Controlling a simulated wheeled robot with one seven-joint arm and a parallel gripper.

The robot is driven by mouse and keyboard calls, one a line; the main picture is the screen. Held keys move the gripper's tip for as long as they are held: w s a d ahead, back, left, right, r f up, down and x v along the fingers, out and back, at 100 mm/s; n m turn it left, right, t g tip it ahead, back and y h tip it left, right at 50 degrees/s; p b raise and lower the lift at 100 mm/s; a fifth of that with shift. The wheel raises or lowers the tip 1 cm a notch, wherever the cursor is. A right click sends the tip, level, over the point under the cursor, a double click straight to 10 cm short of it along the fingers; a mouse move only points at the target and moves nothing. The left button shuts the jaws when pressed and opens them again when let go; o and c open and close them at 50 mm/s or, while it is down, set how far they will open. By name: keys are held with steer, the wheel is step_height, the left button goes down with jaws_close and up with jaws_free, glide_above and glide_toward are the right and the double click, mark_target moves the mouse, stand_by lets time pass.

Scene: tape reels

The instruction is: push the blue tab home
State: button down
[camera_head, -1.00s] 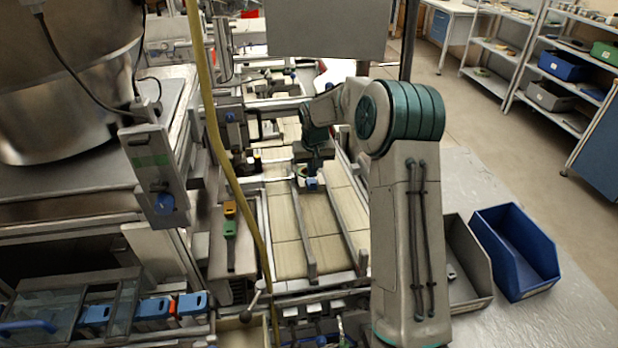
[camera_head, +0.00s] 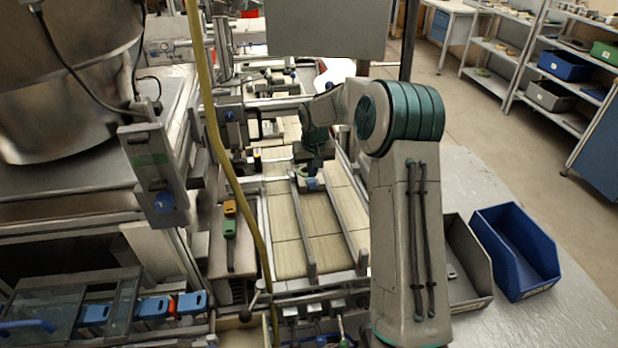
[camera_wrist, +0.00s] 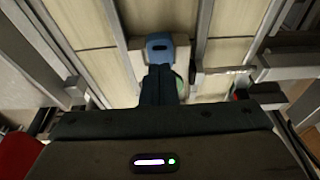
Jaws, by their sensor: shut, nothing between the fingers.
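The blue tab (camera_wrist: 159,46) shows in the wrist view at the top middle, set in a pale block (camera_wrist: 199,55) between two metal rails. It has a dark slot in its face. In the head view the tab (camera_head: 312,184) is a small blue patch over the conveyor lane. My gripper (camera_wrist: 159,71) is shut and empty, its dark fingertips at the near edge of the tab. I cannot tell whether they touch it. In the head view my gripper (camera_head: 314,168) is just above and behind the tab. A green-edged round part beside the fingers is partly hidden.
Metal rails (camera_head: 301,228) run along both sides of the lane. A yellow hose (camera_head: 214,130) hangs at the left. A blue bin (camera_head: 515,250) and a grey bin (camera_head: 462,275) stand at the right. The near conveyor slats (camera_head: 290,250) are clear.

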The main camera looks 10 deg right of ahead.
steer(key=shift+f+b, duration=0.85)
stand_by(1.6)
step_height(320, 180, up, 7)
steer(key=p, duration=0.4)
stand_by(0.3)
stand_by(0.4)
